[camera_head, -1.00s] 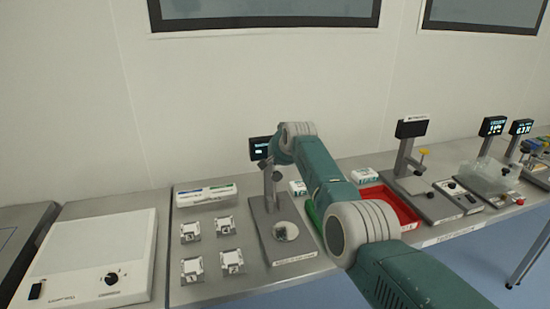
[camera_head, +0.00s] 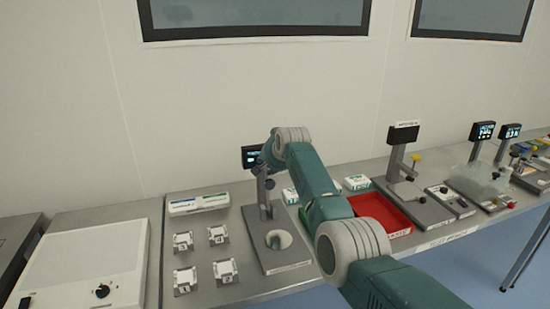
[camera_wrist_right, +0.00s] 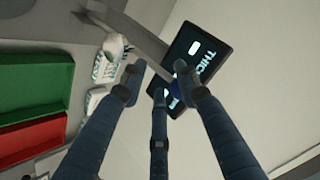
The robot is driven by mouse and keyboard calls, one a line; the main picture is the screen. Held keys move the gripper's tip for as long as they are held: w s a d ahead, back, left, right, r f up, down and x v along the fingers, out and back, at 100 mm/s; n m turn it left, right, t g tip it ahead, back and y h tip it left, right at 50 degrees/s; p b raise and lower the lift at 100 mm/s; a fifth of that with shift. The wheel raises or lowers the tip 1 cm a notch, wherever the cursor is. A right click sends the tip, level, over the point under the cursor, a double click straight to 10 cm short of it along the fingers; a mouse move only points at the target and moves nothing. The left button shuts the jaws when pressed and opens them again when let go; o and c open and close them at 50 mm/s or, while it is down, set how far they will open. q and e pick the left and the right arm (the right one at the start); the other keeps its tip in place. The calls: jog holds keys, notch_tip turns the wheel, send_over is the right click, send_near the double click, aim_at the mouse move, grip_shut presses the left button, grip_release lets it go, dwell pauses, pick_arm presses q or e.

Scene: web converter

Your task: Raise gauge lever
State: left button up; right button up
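The thickness gauge stands on the bench, with its grey base plate (camera_head: 292,257), a round pale spot on the plate, an upright column (camera_head: 262,191) and a small lit display (camera_head: 250,154). My right arm reaches over it from the lower right, and its wrist hides part of the gauge head. In the right wrist view, my right gripper (camera_wrist_right: 160,82) has its dark fingers spread apart in front of the lit display (camera_wrist_right: 200,62). A small blue part (camera_wrist_right: 180,66) shows by the right fingertip; I cannot tell whether it is the lever or whether they touch. My left gripper is not in view.
Several small white fixtures (camera_head: 219,236) and a white box (camera_head: 198,204) lie left of the gauge. A red tray (camera_head: 393,226) is to its right; the wrist view also shows a green bin (camera_wrist_right: 38,85). Another stand (camera_head: 398,157) is farther right. The wall is close behind.

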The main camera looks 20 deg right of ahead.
jog(key=v, duration=1.1)
